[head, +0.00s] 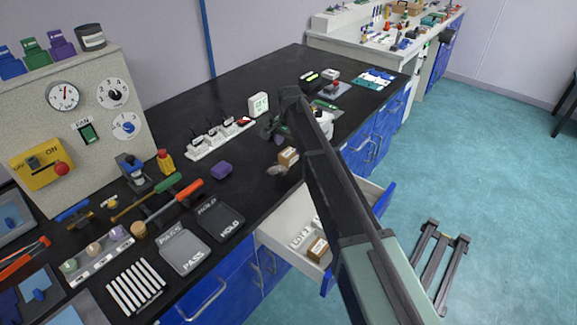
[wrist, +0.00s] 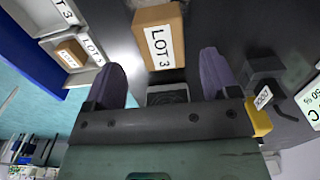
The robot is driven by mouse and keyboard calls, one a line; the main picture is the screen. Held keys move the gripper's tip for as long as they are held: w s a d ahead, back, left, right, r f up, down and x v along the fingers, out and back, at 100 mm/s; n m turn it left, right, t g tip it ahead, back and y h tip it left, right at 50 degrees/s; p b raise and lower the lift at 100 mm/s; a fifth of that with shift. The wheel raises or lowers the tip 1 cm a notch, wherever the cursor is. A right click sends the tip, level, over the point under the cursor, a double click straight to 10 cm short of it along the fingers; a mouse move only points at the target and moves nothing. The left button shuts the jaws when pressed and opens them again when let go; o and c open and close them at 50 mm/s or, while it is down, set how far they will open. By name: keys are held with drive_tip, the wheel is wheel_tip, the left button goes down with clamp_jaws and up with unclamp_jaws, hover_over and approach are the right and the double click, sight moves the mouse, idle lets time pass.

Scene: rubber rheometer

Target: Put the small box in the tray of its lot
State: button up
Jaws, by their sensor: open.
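A small brown box (wrist: 158,38) with a white LOT 3 label lies just beyond my gripper in the wrist view, in line with the gap between the fingers. It also shows in the head view (head: 288,156), near the front edge of the black bench. My gripper (wrist: 161,65) is open, with nothing between its two purple-grey fingers. An open drawer (head: 268,235) below the bench holds white trays. In the wrist view, one label reads LOT 3 and another appears to read LOT 5 (wrist: 92,48). Another small brown box (wrist: 71,54) lies in the LOT 5 tray.
My arm covers part of the drawer and bench in the head view. PASS (head: 185,250) and HOLD (head: 220,220) trays lie left of the drawer.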

sight(289, 152)
drive_tip(key=f+b, duration=0.5)
drive_tip(key=shift+a+f, duration=0.2)
drive_tip(key=shift+f, duration=0.05)
drive_tip(key=shift+r, duration=0.25)
drive_tip(key=shift+c, duration=0.3)
drive_tip(key=c, duration=1.1)
wheel_tip(289, 152, up, 20)
drive_tip(key=p, duration=2)
